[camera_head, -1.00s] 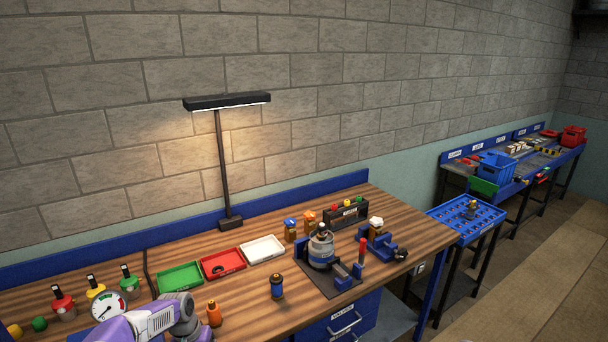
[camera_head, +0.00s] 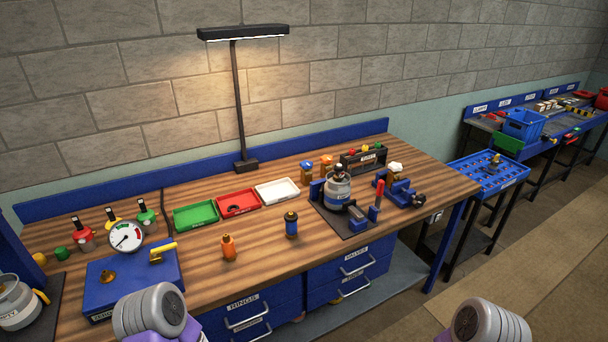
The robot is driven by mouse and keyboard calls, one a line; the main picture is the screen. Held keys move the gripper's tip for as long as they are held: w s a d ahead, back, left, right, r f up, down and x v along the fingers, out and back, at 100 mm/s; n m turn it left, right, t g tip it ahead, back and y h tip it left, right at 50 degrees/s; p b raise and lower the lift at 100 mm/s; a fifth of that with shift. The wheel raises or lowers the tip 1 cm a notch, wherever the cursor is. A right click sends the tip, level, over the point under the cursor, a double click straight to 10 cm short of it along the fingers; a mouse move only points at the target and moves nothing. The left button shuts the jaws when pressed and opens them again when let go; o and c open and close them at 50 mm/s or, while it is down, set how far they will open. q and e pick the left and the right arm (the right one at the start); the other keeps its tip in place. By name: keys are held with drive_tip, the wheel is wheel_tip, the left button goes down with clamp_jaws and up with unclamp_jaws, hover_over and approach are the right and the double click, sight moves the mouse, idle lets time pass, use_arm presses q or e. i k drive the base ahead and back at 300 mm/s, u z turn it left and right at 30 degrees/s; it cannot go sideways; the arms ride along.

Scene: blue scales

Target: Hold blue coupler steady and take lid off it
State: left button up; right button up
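A small blue coupler (camera_head: 291,225) with a dark top stands upright near the front middle of the workbench. It seems to have its lid on, but it is too small to tell for sure. A second small piece with a blue top (camera_head: 307,172) stands farther back, beside an orange-topped one (camera_head: 326,166). Grey rounded parts of my two arms show at the bottom edge, one left of the middle and one at the right. Both my grippers are out of view, and nothing of mine touches the coupler.
An orange bottle-shaped piece (camera_head: 228,248) stands left of the coupler. Behind are green (camera_head: 195,215), red (camera_head: 238,204) and white (camera_head: 278,191) trays. A clamped grey canister (camera_head: 338,190) is to the right, a blue box with a gauge (camera_head: 126,236) to the left. A lamp post (camera_head: 239,105) rises behind.

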sight(291, 229)
drive_tip(key=z, duration=0.2)
drive_tip(key=k, duration=0.25)
drive_tip(key=z, duration=3.1)
drive_tip(key=i, duration=0.15)
drive_tip(key=u, duration=2.25)
drive_tip(key=i, duration=1.05)
drive_tip(key=u, duration=0.8)
